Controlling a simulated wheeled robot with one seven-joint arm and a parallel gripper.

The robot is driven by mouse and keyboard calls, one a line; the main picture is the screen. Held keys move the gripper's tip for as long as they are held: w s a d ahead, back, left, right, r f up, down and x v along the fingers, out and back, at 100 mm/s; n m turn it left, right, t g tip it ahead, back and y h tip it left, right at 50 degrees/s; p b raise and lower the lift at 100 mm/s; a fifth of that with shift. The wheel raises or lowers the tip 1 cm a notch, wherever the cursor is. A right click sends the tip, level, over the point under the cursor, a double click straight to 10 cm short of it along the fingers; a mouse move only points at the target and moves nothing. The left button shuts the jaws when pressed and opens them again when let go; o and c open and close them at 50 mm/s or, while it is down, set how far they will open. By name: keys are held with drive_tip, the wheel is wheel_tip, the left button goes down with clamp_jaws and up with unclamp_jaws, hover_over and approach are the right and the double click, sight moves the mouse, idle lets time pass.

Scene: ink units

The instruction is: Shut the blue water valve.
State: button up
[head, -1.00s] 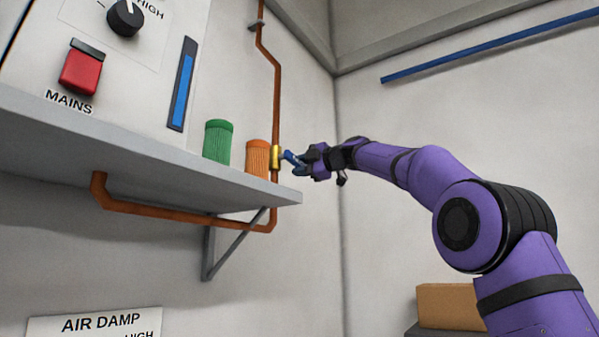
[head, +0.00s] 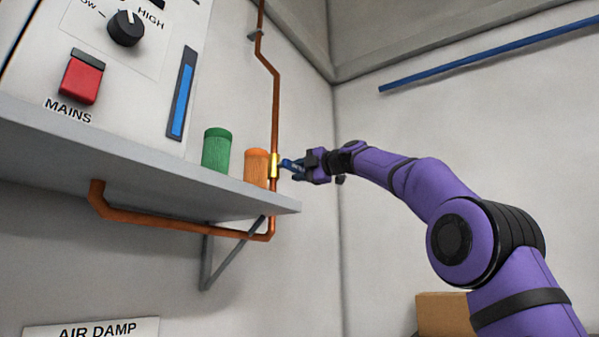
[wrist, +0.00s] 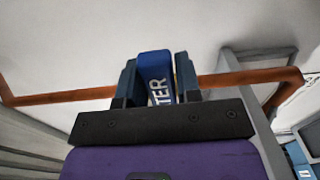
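The water valve has a yellow body (head: 274,166) on the copper pipe, just right of the orange ribbed cylinder. Its blue handle (head: 290,165) sticks out to the right, sloping slightly downward. In the wrist view the handle (wrist: 154,68) points toward me and shows white letters, "TER" readable. My gripper (head: 306,166) is at the handle's outer end. The pivot is hidden in the wrist view.
The grey shelf (head: 150,165) carries a green cylinder (head: 216,150), an orange cylinder (head: 256,168) and a control panel with a red MAINS switch (head: 81,78). The copper pipe (head: 276,100) runs up the wall. A cardboard box (head: 443,314) stands low behind my arm.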

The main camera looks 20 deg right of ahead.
drive_tip(key=o, duration=0.3)
drive_tip(key=shift+s, duration=0.1)
drive_tip(key=v, duration=1)
drive_tip(key=shift+s+d, duration=0.25)
idle(0.4)
